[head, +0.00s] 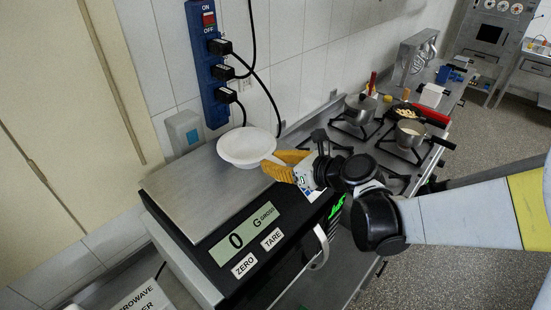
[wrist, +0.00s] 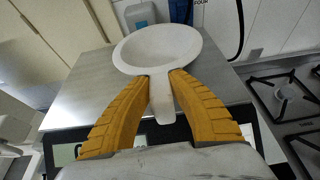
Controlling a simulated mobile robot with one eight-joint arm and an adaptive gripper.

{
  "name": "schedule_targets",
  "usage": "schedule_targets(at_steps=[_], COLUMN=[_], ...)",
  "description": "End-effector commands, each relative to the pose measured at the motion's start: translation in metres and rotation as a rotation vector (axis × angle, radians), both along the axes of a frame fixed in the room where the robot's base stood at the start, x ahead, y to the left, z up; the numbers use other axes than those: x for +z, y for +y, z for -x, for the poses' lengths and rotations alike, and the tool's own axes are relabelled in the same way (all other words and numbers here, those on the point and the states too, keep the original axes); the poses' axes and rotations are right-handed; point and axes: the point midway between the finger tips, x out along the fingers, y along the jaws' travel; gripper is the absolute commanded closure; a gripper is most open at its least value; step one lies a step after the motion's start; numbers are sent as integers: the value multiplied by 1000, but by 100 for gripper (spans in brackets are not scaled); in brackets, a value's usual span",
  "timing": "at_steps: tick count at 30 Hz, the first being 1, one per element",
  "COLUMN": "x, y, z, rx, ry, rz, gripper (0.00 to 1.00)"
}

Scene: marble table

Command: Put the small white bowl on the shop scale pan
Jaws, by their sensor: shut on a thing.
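The small white bowl (head: 247,146) is a shallow round bowl, roughly level, with a short handle-like part towards me. My gripper (head: 275,160) has yellow ribbed fingers and is shut on that part; in the wrist view it shows between the fingertips (wrist: 161,77). The bowl (wrist: 157,48) shows over the scale pan in both views. The shop scale pan (head: 188,196) is a flat grey metal plate, empty apart from the bowl above its far right part. I cannot tell for sure whether the bowl's underside touches the pan.
A blue power strip (head: 207,65) with black plugs and hanging cables is on the tiled wall behind the bowl. A gas stove (head: 345,143) with pots and a pan stands to the right of the scale. The near left of the pan is clear.

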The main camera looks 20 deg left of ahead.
Motion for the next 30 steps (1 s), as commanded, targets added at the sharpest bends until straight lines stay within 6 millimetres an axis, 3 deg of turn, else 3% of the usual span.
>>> schedule_targets(at_steps=[6, 7, 9, 20, 30], x=[-4, -4, -3, 2, 27], y=[0, 0, 0, 0, -57], z=[0, 0, 0, 0, 28], rx=[0, 0, 0, 0, -4], ry=[0, 0, 0, 0, 1], rz=[0, 0, 0, 0, 1], gripper=[100, 74, 58, 58, 58])
